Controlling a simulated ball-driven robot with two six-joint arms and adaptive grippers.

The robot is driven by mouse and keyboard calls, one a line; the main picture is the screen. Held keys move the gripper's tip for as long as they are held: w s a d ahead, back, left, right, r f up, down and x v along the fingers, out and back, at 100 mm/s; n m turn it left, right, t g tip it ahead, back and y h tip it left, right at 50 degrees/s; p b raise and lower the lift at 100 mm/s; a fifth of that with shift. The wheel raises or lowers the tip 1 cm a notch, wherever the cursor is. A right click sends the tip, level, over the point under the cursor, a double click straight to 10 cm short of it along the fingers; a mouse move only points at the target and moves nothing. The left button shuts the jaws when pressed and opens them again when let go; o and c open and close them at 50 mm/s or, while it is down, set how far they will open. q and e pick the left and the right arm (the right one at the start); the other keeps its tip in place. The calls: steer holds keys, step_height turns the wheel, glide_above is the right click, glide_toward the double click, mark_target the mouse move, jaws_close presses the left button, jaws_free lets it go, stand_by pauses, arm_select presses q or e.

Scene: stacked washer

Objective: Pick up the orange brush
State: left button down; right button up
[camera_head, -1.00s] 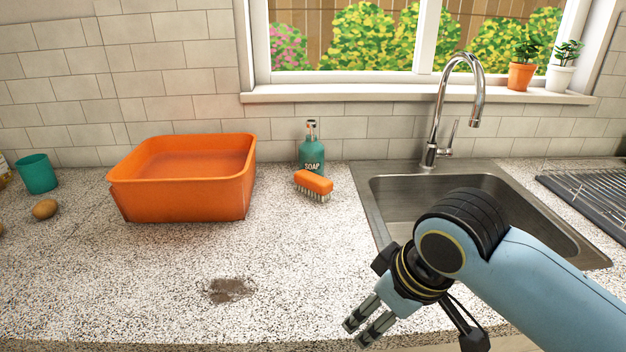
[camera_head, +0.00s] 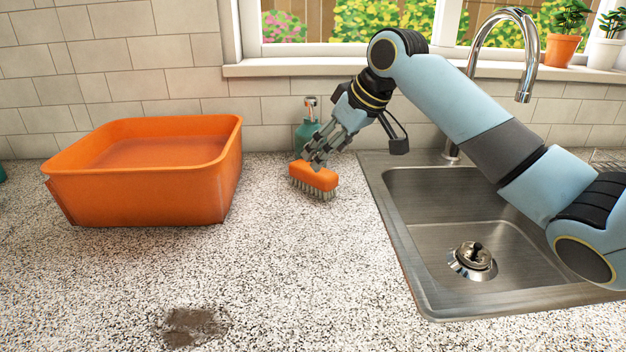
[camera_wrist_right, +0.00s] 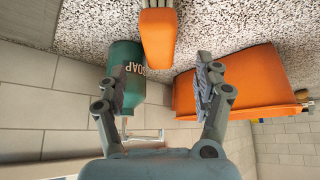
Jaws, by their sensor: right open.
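The orange brush (camera_head: 313,178) lies on the speckled counter, bristles down, in front of the green soap bottle (camera_head: 306,130). My right gripper (camera_head: 314,160) is just above and behind the brush in the head view and covers part of the bottle. In the right wrist view my right gripper (camera_wrist_right: 160,80) has its fingers spread apart. The brush (camera_wrist_right: 158,38) shows beyond and between the fingertips, with nothing held. Whether a fingertip touches the brush is hard to tell. My left gripper is not in view.
An orange basin (camera_head: 140,190) stands left of the brush. The steel sink (camera_head: 410,262) with its tall faucet (camera_head: 530,60) is to the right. The tiled wall (camera_head: 180,60) is close behind. The front counter is clear except for a dark stain (camera_head: 190,325).

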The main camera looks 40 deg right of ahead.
mark_target(313, 178)
steer(key=shift+w+a+f, duration=0.15)
steer(key=shift+w+f, duration=0.2)
steer(key=shift+f, duration=0.25)
steer(key=shift+w+f, duration=0.25)
steer(key=shift+f, duration=0.05)
steer(key=x, duration=0.4)
steer(key=shift+w+a, duration=0.1)
steer(key=shift+w, duration=0.25)
steer(key=shift+w+f, duration=0.2)
steer(key=shift+f, duration=0.25)
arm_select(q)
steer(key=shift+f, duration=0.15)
arm_select(e)
steer(key=shift+r, duration=0.1)
steer(key=c, duration=1.4)
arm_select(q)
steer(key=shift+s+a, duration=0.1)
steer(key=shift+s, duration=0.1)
arm_select(e)
steer(key=shift+o, duration=0.2)
steer(key=shift+r, duration=0.1)
